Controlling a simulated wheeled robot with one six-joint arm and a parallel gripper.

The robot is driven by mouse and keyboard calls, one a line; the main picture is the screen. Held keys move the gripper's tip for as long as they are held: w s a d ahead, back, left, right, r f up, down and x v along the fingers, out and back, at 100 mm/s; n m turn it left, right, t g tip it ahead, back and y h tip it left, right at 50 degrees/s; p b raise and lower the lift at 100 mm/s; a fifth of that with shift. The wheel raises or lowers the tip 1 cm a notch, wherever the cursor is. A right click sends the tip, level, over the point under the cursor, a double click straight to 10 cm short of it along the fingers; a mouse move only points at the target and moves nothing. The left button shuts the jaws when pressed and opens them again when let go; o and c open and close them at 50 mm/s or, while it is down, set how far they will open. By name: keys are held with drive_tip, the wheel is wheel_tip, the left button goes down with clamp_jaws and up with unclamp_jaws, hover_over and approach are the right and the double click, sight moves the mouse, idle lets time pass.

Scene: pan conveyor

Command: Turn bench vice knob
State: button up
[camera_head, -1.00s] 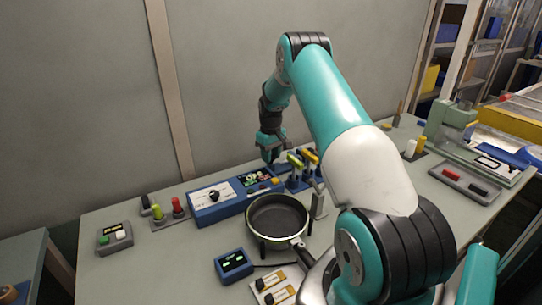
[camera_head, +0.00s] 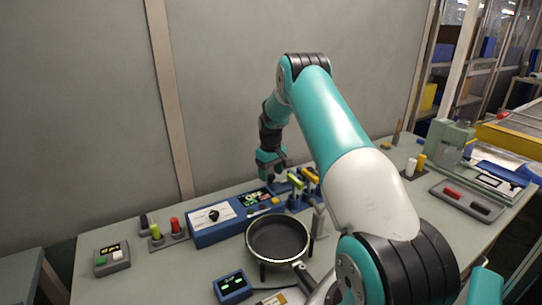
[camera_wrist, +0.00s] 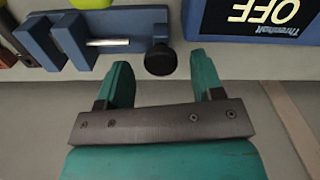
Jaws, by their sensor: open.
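The bench vice shows in the wrist view as a blue body (camera_wrist: 43,42) with a metal screw (camera_wrist: 107,43) and a round black knob (camera_wrist: 160,60) at its end. My gripper (camera_wrist: 160,72) is open and empty, one teal finger on each side of the knob in the picture. Whether the fingers are at the knob's depth I cannot tell; no contact is visible. In the head view my gripper (camera_head: 271,165) is behind the blue vices (camera_head: 295,201), close to the panel box. The knob cannot be made out in the head view.
The blue panel box (camera_head: 217,220) stands beside the vice; its display reads OFF in the wrist view (camera_wrist: 262,14). A black pan (camera_head: 279,239) stands in front. The wall rises behind the bench.

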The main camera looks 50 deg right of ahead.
sight(271, 176)
wheel_tip(271, 176, up, 17)
drive_tip(key=b, duration=0.2)
drive_tip(key=shift+f, duration=0.15)
idle(0.4)
drive_tip(key=s+a+r+n, duration=0.2)
drive_tip(key=a, duration=0.8)
drive_tip(key=s+a+r+n+t+y, duration=0.1)
drive_tip(key=s+a+r, duration=0.1)
drive_tip(key=a, duration=0.7)
drive_tip(key=s+a+r+n, duration=0.2)
drive_tip(key=s+a, duration=0.1)
drive_tip(key=a, duration=0.7)
drive_tip(key=s+a+f+n+y, duration=0.1)
drive_tip(key=s+a, duration=0.7)
drive_tip(key=s, duration=0.3)
drive_tip(key=s+a+f+n+g+y, duration=0.1)
drive_tip(key=s+a+n+y, duration=0.1)
drive_tip(key=s+a, duration=0.6)
drive_tip(key=s, duration=0.4)
drive_tip(key=shift+s+a, duration=0.25)
drive_tip(key=shift+a, duration=0.1)
